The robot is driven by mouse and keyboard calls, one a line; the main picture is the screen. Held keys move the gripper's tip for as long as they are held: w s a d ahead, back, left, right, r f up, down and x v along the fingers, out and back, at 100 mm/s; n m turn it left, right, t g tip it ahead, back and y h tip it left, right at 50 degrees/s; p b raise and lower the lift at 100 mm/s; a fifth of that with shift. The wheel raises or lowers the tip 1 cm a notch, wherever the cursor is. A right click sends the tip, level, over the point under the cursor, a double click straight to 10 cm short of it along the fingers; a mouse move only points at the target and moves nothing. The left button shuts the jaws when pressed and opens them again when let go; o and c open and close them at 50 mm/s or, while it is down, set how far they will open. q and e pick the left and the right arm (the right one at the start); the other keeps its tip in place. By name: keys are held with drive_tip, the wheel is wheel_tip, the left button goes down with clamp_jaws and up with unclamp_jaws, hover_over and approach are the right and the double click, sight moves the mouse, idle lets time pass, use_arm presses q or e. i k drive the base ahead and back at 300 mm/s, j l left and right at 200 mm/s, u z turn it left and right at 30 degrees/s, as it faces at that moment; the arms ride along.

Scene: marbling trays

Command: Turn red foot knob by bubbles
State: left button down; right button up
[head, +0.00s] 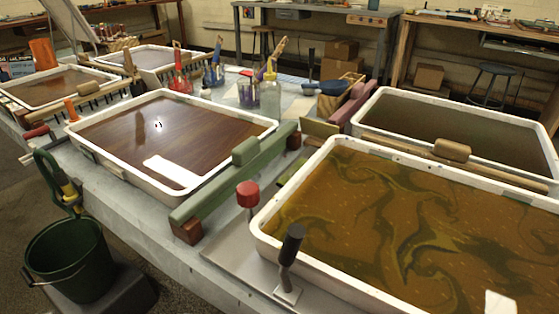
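A red knob (247,188) stands upright on a short stem between two trays. It is just outside the left corner of the front right white tray (262,240), whose brown liquid carries yellow and dark green swirls and small pale specks; I cannot tell whether these are bubbles. A black knob or handle (292,243) stands on a pale square foot nearer the front, by the same tray's edge. Neither of my grippers is in view.
A green rail with a block (235,170) lies left of the red knob, beside another white-rimmed tray (93,148) of brown liquid. A further tray (470,113) stands at the back right. A dark green bucket (70,262) is at the lower left. Jars and tools crowd the table's middle.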

sight(247, 192)
drive_tip(key=k+j+u, duration=0.1)
drive_tip(key=k+j, duration=0.2)
drive_tip(key=k, duration=0.2)
drive_tip(key=k+j+u, duration=0.1)
drive_tip(key=k+j, duration=0.25)
drive_tip(key=k, duration=0.1)
